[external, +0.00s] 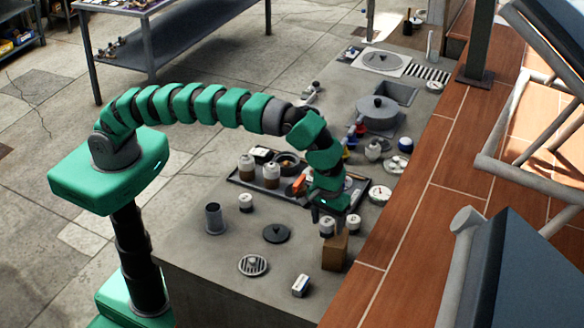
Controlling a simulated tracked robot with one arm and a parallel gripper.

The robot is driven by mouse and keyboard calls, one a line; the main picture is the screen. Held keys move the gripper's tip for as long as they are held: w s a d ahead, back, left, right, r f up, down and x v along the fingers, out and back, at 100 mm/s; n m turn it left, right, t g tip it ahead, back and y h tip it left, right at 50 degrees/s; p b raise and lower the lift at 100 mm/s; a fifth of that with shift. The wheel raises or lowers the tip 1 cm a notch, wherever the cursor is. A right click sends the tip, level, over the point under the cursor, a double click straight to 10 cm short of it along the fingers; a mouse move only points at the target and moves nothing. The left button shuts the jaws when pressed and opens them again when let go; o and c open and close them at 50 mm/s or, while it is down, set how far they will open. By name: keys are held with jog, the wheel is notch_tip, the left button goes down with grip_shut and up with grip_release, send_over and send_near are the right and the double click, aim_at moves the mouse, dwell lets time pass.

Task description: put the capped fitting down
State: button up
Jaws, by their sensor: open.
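My gripper (326,213) is at the lower end of my green segmented arm, pointing down over the grey counter (205,270). It is open. A small white capped fitting (327,227) with a dark top shows directly below the fingers, close to a brown block (335,253). The fingers partly cover its top, and I cannot tell whether they touch it. A similar white piece (355,226) stands just to the right, and another (245,203) stands to the left.
A dark tray (238,181) with jars lies behind my gripper. A grey cup (214,218), black lid (277,233), round drain grate (253,265) and small white box (300,285) stand on the front counter. A brown tiled ledge (400,240) borders the right side.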

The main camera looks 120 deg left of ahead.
notch_tip(320, 180, up, 9)
jog(key=shift+r+b, duration=0.1)
jog(key=shift+b, duration=0.65)
jog(key=shift+s+r+p, duration=0.1)
jog(key=shift+r+p, duration=0.85)
jog(key=shift+r, duration=0.35)
notch_tip(320, 180, up, 18)
jog(key=m+t, duration=0.4)
send_over(327, 221)
jog(key=s+d+r+m+t, duration=0.15)
jog(key=s+r, duration=0.25)
jog(key=r, duration=0.4)
jog(key=s+r+m+t, duration=0.3)
jog(key=r, duration=0.4)
jog(key=s+r+m+t, duration=0.3)
jog(key=s+r+m, duration=0.1)
jog(key=s+r, duration=0.5)
jog(key=s+d+r+m+t, duration=0.1)
jog(key=s+r+m+t, duration=0.2)
jog(key=s+r, duration=0.6)
jog(key=s, duration=0.4)
jog(key=shift+s+d+m+t, duration=0.2)
jog(key=shift+s+m+t, duration=0.05)
jog(key=shift+m+t, duration=0.1)
